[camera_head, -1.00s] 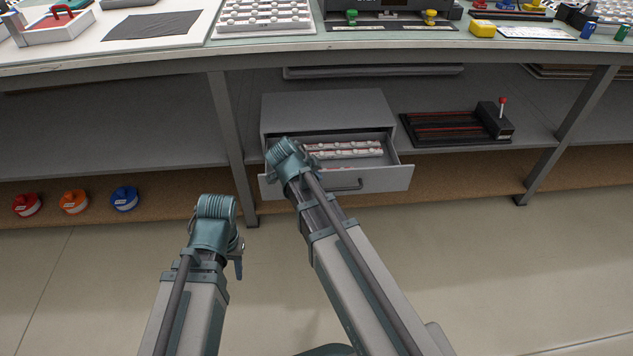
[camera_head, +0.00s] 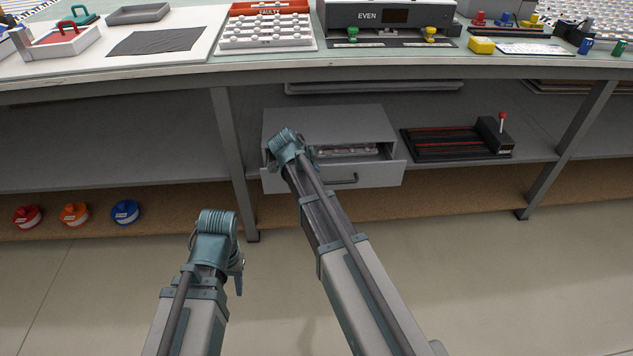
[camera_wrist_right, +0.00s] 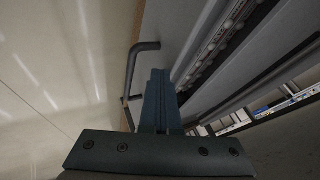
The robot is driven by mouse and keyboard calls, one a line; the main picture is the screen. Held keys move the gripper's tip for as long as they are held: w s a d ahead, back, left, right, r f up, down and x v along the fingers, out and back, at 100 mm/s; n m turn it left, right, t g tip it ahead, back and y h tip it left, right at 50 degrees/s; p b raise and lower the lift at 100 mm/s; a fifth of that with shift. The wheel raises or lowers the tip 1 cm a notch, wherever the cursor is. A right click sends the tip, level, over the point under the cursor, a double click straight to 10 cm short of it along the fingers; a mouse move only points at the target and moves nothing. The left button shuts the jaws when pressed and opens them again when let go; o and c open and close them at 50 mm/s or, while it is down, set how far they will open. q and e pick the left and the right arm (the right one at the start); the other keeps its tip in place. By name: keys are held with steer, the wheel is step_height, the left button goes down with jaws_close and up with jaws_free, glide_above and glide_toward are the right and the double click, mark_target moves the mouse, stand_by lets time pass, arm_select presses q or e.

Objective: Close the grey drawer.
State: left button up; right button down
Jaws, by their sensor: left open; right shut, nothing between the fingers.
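The grey drawer (camera_head: 378,175) sits in a grey cabinet (camera_head: 330,123) on the shelf under the bench. It is partly open, and a narrow strip of its contents with white pieces shows. Its dark bar handle (camera_head: 343,181) is on the front; the handle also shows in the right wrist view (camera_wrist_right: 133,70). My right gripper (camera_wrist_right: 158,88) is shut and empty, at the drawer front beside the handle. Whether it touches the front I cannot tell. In the head view my right wrist hides the drawer's left part. My left gripper (camera_head: 238,275) is open, low and away from the drawer.
A black device with red rails (camera_head: 455,141) stands on the shelf right of the cabinet. Table legs (camera_head: 232,165) stand to either side. Red, orange and blue round containers (camera_head: 125,211) sit low at left. The bench top above holds trays and devices. The floor in front is clear.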

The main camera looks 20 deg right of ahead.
mark_target(312, 144)
steer(key=w+d, duration=0.2)
steer(key=w, duration=0.9)
steer(key=shift+d, duration=0.35)
steer(key=shift+w+r, duration=0.1)
arm_select(q)
steer(key=shift+a, duration=0.1)
arm_select(e)
steer(key=shift+d, duration=0.1)
